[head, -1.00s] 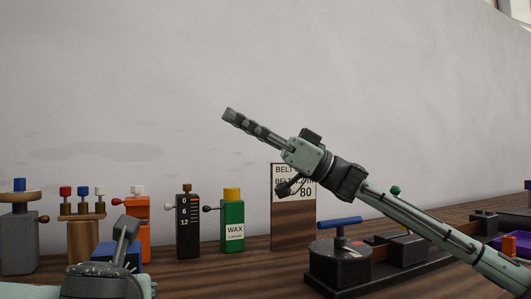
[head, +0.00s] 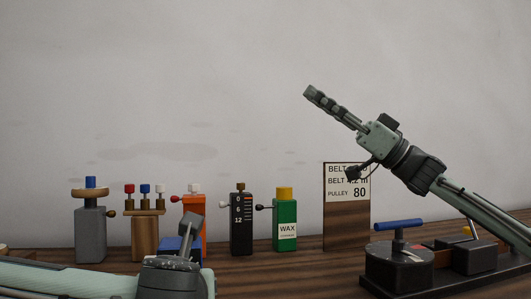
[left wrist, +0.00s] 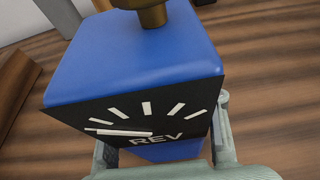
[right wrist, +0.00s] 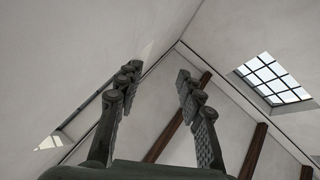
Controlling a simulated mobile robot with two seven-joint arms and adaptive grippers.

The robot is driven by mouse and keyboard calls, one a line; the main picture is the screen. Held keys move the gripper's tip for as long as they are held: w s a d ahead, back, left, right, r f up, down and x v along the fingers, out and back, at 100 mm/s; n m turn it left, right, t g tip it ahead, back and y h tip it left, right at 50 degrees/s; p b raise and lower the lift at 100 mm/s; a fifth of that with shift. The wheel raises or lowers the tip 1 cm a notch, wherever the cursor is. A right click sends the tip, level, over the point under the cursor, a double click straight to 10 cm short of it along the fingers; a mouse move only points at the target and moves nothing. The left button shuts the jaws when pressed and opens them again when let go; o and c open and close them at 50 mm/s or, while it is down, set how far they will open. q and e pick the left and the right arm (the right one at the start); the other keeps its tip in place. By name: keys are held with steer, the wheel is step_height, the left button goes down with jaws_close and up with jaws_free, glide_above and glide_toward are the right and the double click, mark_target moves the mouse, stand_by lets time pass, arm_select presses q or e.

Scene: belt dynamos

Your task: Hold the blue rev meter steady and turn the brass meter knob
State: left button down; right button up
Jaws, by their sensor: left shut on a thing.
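The blue rev meter (left wrist: 140,60) fills the left wrist view, its black dial with white marks and the word REV facing the camera. Its brass knob (left wrist: 152,13) stands on top, cut off by the frame edge. In the head view the meter (head: 170,245) is mostly hidden behind my left gripper (head: 188,238), and its knob cannot be made out. My left gripper is shut on the meter, with finger parts along its sides. My right gripper (head: 313,95) is raised high in front of the wall, open and empty, far from the meter; its spread fingers show in the right wrist view (right wrist: 157,80).
Near the meter stand an orange block (head: 191,207), a wooden stand with coloured knobs (head: 145,235) and a grey post (head: 91,235). A black gauge (head: 241,225), green wax bottle (head: 287,215) and sign board (head: 346,225) stand to the right. A black machine with a blue handle (head: 398,225) is further right.

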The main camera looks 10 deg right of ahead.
mark_target(162, 242)
steer(key=s+a+f+n+g+h, duration=0.25)
steer(key=a+f+g, duration=0.35)
steer(key=a+f, duration=0.4)
steer(key=s+a+f+n+g+h, duration=0.2)
steer(key=s+a+f+g+h, duration=0.3)
steer(key=a+f, duration=0.55)
steer(key=a, duration=0.2)
steer(key=a+y, duration=0.1)
steer(key=a, duration=0.1)
steer(key=w+a+y, duration=0.1)
steer(key=a, duration=0.1)
steer(key=shift+a+f+g+y, duration=0.25)
steer(key=shift+a+g, duration=0.15)
jaws_close()
